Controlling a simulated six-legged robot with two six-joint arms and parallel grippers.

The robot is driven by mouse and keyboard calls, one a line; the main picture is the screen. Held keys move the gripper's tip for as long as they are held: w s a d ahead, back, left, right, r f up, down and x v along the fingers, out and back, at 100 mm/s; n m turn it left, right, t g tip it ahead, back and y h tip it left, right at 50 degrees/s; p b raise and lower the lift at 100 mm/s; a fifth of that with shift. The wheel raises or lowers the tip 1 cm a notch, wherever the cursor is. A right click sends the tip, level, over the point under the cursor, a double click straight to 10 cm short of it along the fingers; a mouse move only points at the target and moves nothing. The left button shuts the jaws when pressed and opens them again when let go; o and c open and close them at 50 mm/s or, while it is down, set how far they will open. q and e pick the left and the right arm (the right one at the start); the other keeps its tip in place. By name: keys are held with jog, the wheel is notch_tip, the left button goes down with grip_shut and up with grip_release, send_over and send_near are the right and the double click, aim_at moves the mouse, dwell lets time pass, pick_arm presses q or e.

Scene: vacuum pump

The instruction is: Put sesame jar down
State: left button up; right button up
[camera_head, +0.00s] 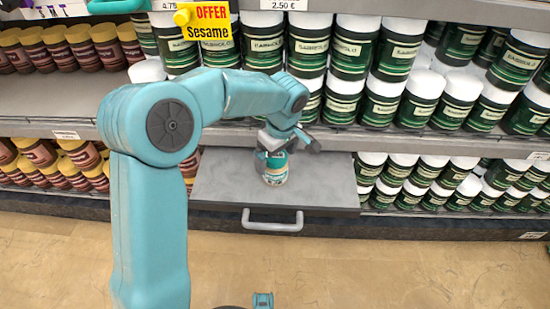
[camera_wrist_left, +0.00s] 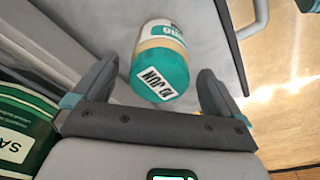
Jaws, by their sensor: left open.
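The sesame jar (camera_head: 274,168) has a teal and white label and stands on a grey pull-out shelf (camera_head: 225,180). In the left wrist view the jar (camera_wrist_left: 162,58) shows its teal lid, with a dated sticker, towards the camera. My left gripper (camera_head: 288,140) is above and behind the jar in the head view, partly covering its top. In the wrist view its two fingers are spread wide, one on each side of the lid, with a gap on both sides.
A shelf of green jars with white lids (camera_head: 345,95) stands behind and to the right. Brown jars with yellow lids (camera_head: 80,45) are at the left. A yellow sesame offer sign (camera_head: 205,22) hangs above. The pull-out shelf has a front handle (camera_head: 272,222) and bare room around the jar.

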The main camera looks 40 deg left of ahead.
pick_arm(q)
jog(key=r+p, duration=0.1)
jog(key=r, duration=0.2)
jog(key=d+r, duration=0.1)
jog(key=r, duration=0.2)
jog(key=r+p, duration=0.1)
jog(key=r, duration=0.2)
jog(key=shift+s+d+p, duration=0.15)
jog(key=shift+d+p, duration=0.05)
jog(key=shift+p, duration=0.15)
